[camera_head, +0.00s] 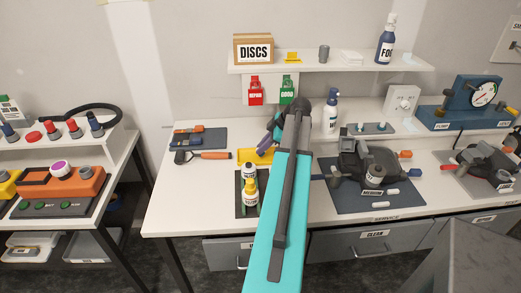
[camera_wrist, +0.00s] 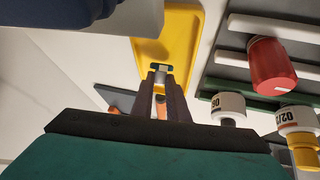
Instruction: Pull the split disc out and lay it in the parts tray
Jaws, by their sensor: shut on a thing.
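My gripper (camera_wrist: 161,82) is shut on a small dark-and-pale piece (camera_wrist: 160,69), seen nearly edge-on. It looks like the split disc, but its shape is too small to confirm. The yellow tray (camera_wrist: 185,20), which looks like the parts tray, lies beyond the fingertips in the wrist view. I cannot tell whether the piece touches it. In the head view the tray (camera_head: 252,158) shows left of my arm, which partly covers it. The held piece is not clear there.
Bottles (camera_head: 250,191) stand on a dark mat in front of the tray. A dark device labelled MEDIUM (camera_head: 373,170) sits on a mat at right. An orange-handled tool (camera_head: 211,155) lies at left. A shelf (camera_head: 330,65) overhangs the back. The bench's front left is clear.

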